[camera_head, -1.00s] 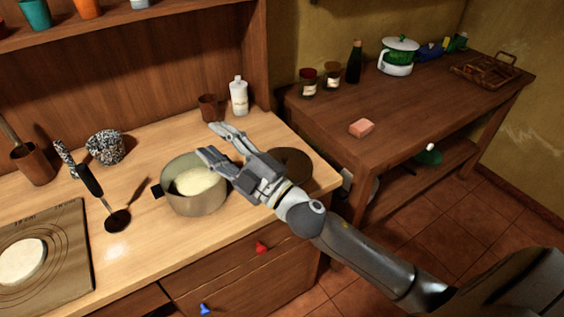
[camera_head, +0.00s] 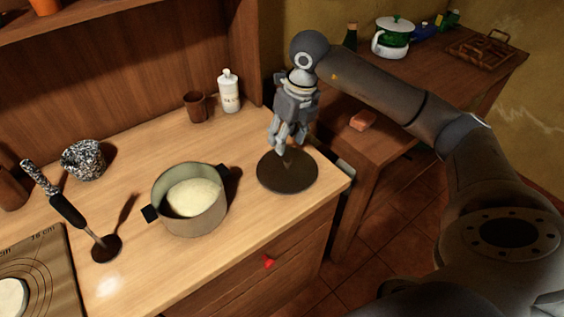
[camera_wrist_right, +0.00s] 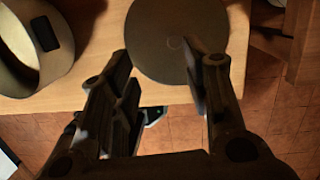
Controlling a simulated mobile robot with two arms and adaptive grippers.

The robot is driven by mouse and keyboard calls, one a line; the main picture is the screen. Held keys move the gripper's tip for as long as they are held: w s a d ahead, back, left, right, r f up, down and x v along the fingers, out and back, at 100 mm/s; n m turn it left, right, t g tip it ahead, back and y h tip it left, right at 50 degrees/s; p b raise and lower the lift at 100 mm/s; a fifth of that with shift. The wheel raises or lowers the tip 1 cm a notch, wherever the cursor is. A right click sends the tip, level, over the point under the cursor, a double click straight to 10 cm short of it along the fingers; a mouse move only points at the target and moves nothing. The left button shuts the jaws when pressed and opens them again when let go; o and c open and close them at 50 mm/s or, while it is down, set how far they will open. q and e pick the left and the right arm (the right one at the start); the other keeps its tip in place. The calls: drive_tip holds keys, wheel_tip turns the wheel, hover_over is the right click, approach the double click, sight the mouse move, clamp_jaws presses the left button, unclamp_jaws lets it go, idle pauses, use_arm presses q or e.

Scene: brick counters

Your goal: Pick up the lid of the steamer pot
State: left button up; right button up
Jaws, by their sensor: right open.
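The dark round lid (camera_head: 290,180) lies flat on the wooden counter, to the right of the steamer pot (camera_head: 188,215). The pot is open and holds a pale, rounded mass (camera_head: 194,197). My right gripper (camera_head: 284,147) points down just above the lid, over its far part, and partly hides it. In the right wrist view the gripper (camera_wrist_right: 160,62) is open and empty, its fingers spread with the lid (camera_wrist_right: 160,35) beyond them. A faint small ring marks the lid's middle. The pot's side (camera_wrist_right: 45,70) shows at the upper left. My left gripper is not in view.
A brown cup (camera_head: 195,106) and a white bottle (camera_head: 229,92) stand behind the pot. A ladle (camera_head: 106,247) and a speckled bowl (camera_head: 83,160) are to the left. The counter's edge is close to the lid's right. A dark table (camera_head: 400,92) stands beyond.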

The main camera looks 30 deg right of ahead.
drive_tip(key=d, duration=0.2)
drive_tip(key=p, duration=0.1)
hover_over(288, 161)
drive_tip(key=shift+h, duration=0.4)
drive_tip(key=f, duration=0.3)
drive_tip(key=d+f, duration=0.1)
drive_tip(key=shift+s+f, duration=0.25)
drive_tip(key=shift+f, duration=0.05)
drive_tip(key=f+p, duration=0.1)
drive_tip(key=f, duration=0.1)
drive_tip(key=a+f+p, duration=0.1)
drive_tip(key=f, duration=0.1)
drive_tip(key=shift+w+f, duration=0.2)
drive_tip(key=shift+f, duration=0.15)
drive_tip(key=shift+w+f, duration=0.1)
drive_tip(key=shift+f, duration=0.3)
drive_tip(key=shift+c, duration=0.4)
clamp_jaws()
